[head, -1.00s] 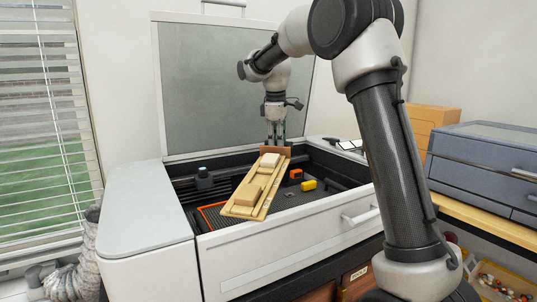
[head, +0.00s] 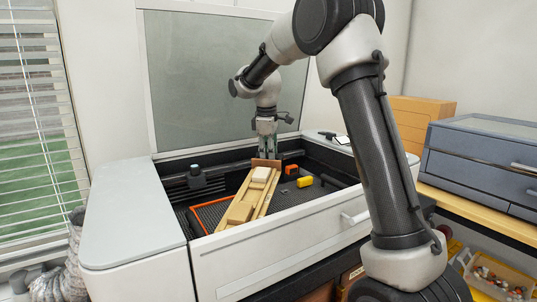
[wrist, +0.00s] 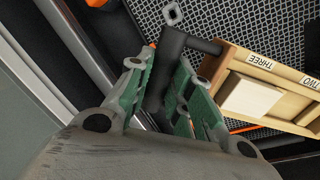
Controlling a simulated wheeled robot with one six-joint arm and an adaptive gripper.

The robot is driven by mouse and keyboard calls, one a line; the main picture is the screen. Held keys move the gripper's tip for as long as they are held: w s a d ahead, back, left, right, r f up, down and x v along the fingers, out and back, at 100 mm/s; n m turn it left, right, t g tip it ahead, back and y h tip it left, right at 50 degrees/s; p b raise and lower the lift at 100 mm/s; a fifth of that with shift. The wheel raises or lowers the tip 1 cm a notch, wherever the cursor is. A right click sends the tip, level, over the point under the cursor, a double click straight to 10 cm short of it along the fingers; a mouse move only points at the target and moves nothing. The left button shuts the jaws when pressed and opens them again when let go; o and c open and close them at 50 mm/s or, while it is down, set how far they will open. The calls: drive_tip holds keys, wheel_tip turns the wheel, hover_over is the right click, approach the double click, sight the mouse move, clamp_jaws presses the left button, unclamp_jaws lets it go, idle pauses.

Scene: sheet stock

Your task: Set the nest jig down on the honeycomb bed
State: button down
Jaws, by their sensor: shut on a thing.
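The nest jig (head: 272,200) is a long wooden tray holding a pale block and a tan block, with a brown plate at its far end. My gripper (head: 267,148) is shut at that far end. In the wrist view, the green-padded fingers (wrist: 163,80) close around a dark post beside the jig (wrist: 227,62), which shows labels "THREE" and "TWO". The jig hangs over the honeycomb bed (head: 212,211), a dark mesh with an orange edge, inside the machine; the mesh also shows in the wrist view (wrist: 235,18). Whether the jig touches the bed is unclear.
An orange block (head: 291,170) and a yellow block (head: 305,181) lie right of the jig. A dark fixture (head: 196,178) stands to the left. The machine's white front wall (head: 290,245) is close to the jig's near end. The raised lid (head: 200,80) stands behind.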

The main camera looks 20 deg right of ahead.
idle(0.4)
drive_tip(key=shift+w+d+g+y, duration=0.15)
drive_tip(key=shift+g+y, duration=0.35)
drive_tip(key=shift+g, duration=0.1)
drive_tip(key=shift+f, duration=3.6)
drive_tip(key=shift+f, duration=0.35)
drive_tip(key=shift+f, duration=0.1)
